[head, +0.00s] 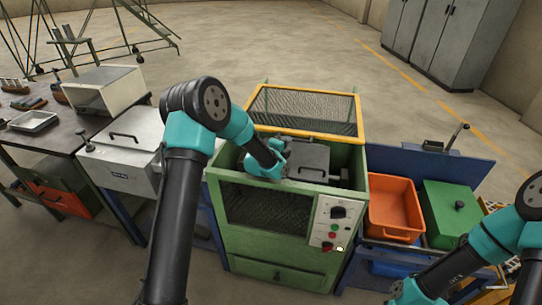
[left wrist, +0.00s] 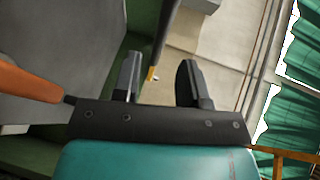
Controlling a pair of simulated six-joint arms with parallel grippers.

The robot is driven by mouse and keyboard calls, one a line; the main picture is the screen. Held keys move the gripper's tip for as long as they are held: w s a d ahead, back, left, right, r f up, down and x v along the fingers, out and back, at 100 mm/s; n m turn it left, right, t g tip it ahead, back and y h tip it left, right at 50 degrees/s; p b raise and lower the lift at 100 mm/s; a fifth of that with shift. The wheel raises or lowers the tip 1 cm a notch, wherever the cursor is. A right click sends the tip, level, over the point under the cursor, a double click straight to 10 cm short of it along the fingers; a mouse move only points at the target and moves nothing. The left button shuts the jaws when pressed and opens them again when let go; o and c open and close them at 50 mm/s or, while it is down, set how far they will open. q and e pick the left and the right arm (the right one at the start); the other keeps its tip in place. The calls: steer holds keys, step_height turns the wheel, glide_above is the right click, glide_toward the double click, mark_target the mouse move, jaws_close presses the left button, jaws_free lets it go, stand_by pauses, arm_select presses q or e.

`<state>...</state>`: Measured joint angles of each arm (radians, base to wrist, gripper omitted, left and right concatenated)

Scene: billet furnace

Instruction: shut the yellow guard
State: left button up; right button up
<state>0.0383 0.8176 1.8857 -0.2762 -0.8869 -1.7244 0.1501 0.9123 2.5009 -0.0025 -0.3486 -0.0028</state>
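The yellow guard (head: 305,111) is a yellow frame with dark mesh. In the head view it stands raised at the back of the green machine (head: 262,240), so the machine's top is open. My left gripper (head: 277,160) is low over the open top, in front of the guard and left of a grey plate (head: 310,160). In the left wrist view its two dark fingers (left wrist: 160,78) are apart, with nothing clearly held between them. My right gripper (head: 402,292) is at the bottom right edge of the head view, and its fingers cannot be made out.
A control panel (head: 328,222) is on the machine's front right. An orange bin (head: 394,208) and a green box (head: 452,212) stand to the right. A grey lidded box (head: 125,150) and a workbench (head: 60,133) are to the left. Open floor lies behind.

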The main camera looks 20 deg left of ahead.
arm_select(q)
steer(key=v, duration=1.1)
steer(key=shift+s, duration=0.1)
steer(key=shift+c, duration=0.2)
